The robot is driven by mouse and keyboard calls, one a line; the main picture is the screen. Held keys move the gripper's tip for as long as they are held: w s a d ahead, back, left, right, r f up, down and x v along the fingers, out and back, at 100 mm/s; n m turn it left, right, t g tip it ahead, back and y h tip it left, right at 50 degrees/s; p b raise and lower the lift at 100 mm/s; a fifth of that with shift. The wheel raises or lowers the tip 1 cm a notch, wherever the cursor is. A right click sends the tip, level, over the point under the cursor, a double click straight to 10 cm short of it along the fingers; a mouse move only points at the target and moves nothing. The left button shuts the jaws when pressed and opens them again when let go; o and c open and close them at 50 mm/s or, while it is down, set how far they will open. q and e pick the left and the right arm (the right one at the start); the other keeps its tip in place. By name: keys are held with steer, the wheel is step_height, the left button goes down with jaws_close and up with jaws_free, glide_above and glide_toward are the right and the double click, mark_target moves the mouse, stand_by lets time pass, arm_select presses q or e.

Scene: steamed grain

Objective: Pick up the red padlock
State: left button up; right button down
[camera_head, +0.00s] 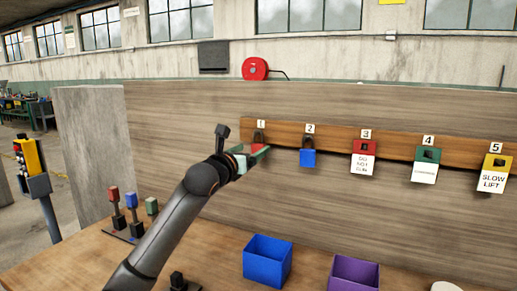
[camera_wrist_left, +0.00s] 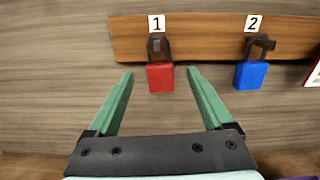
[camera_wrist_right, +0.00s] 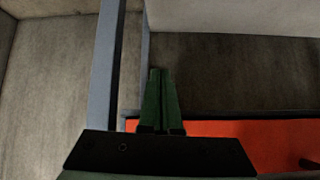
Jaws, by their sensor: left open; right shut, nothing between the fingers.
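The red padlock (camera_wrist_left: 160,78) hangs by its dark shackle under label 1 on a wooden rail in the left wrist view. My left gripper (camera_wrist_left: 160,76) is open, with one green finger on each side of the padlock; gaps show between the fingers and the padlock. In the head view the left gripper (camera_head: 262,152) is at the rail's left end and largely hides the padlock, whose dark shackle (camera_head: 259,136) shows above it. My right gripper (camera_wrist_right: 160,72) shows only in the right wrist view, shut and empty.
A blue padlock (camera_head: 308,158) hangs under label 2. A blue bin (camera_head: 267,262) and a purple bin (camera_head: 354,273) stand on the bench. Several coloured switches (camera_head: 131,207) stand at left.

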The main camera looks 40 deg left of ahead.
mark_target(257, 146)
arm_select(q)
steer(key=shift+p+x, duration=0.3)
steer(key=shift+x, duration=1.55)
jaws_close()
